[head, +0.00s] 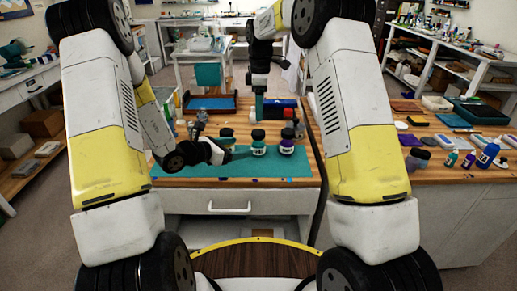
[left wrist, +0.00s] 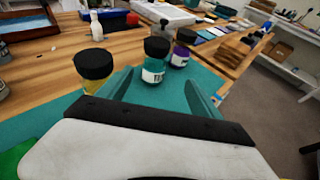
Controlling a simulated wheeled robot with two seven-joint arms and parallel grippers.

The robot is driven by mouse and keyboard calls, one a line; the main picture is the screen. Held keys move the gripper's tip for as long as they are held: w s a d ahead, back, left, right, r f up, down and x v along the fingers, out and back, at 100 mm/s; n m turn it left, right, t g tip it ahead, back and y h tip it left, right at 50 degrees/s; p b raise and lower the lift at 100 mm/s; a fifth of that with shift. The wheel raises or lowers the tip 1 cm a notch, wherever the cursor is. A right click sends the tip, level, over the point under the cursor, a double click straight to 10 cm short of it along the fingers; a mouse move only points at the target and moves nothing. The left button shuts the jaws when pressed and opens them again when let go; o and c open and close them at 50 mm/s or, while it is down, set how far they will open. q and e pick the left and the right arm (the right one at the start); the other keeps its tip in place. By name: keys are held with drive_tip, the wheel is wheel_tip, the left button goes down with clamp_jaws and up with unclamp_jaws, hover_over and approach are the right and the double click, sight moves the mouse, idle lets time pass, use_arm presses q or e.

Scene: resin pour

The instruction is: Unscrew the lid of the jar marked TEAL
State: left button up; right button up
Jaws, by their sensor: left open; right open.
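The jar marked TEAL (head: 258,149) stands upright on the teal mat, its black lid (head: 258,134) on. In the left wrist view the teal jar (left wrist: 153,75) shows a white label, too small to read fully. My left gripper (head: 244,153) is open, low beside the jar on its left; in its wrist view the jar stands ahead, between the lines of the open fingers (left wrist: 160,88). My right gripper (head: 259,108) is open and points down above the lid, with a gap between them. Its fingers overlap in the head view.
A yellowish black-lidded jar (left wrist: 93,79) stands left of the teal jar, and a purple jar (head: 286,149) close on its right. The teal mat (head: 200,168) is clear in front. A blue tray (head: 209,104) lies behind. Bottles (head: 487,156) stand on the right-hand table.

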sight(253, 146)
use_arm(q)
drive_tip(key=shift+w+a+f+n, duration=0.15)
drive_tip(key=shift+f+n, duration=0.05)
drive_tip(key=shift+f, duration=0.2)
drive_tip(key=shift+w+a+f+n, duration=0.15)
drive_tip(key=shift+f+n, duration=0.05)
drive_tip(key=shift+f, duration=0.15)
drive_tip(key=x, duration=1.1)
drive_tip(key=shift+w+d, duration=0.15)
drive_tip(key=shift+w, duration=0.2)
clamp_jaws()
